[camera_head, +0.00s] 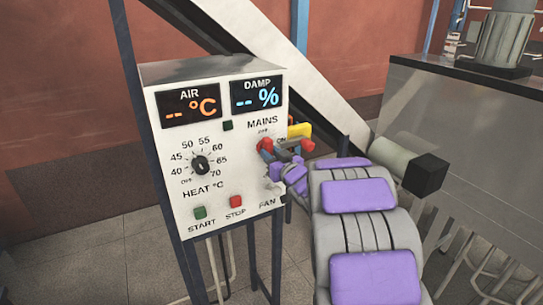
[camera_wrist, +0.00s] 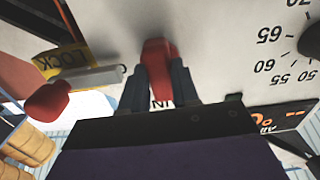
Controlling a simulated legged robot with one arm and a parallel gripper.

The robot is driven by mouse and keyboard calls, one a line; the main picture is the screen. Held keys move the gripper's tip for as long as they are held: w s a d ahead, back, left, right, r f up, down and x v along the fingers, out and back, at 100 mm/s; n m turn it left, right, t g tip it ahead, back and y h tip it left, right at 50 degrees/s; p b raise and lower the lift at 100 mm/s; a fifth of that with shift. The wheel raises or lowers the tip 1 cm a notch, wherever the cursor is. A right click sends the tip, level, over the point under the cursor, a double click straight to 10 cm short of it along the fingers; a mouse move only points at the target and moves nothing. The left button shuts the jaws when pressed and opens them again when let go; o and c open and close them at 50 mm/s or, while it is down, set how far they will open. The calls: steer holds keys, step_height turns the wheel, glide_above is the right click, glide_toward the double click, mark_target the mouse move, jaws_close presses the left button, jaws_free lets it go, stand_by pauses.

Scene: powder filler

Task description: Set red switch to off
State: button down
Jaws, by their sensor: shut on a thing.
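The red switch (camera_head: 265,147) is on the white control panel (camera_head: 180,130), under the MAINS label. It also shows in the wrist view (camera_wrist: 158,52), between the two dark fingers. My gripper (camera_head: 279,157) is at the panel's right side, shut on the red switch. In the wrist view my gripper (camera_wrist: 158,75) has one finger on each side of it. Part of the switch is hidden by the fingers, and I cannot tell its exact position. An ON label is partly visible beside it.
A yellow LOCK tag (camera_wrist: 62,60) and a red knob (camera_wrist: 48,102) are close beside my gripper. The panel also has a black heat dial (camera_head: 201,165), a green START button (camera_head: 199,212) and a red STOP button (camera_head: 236,201). A metal cabinet (camera_head: 450,130) stands at right.

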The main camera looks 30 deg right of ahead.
steer(key=shift+f, duration=0.25)
steer(key=c, duration=1)
jaws_free()
steer(key=shift+o, duration=0.8)
steer(key=shift+r, duration=0.2)
steer(key=s+b, duration=0.4)
steer(key=s, duration=1.3)
steer(key=shift+s+d, duration=0.15)
steer(key=shift+d, duration=0.2)
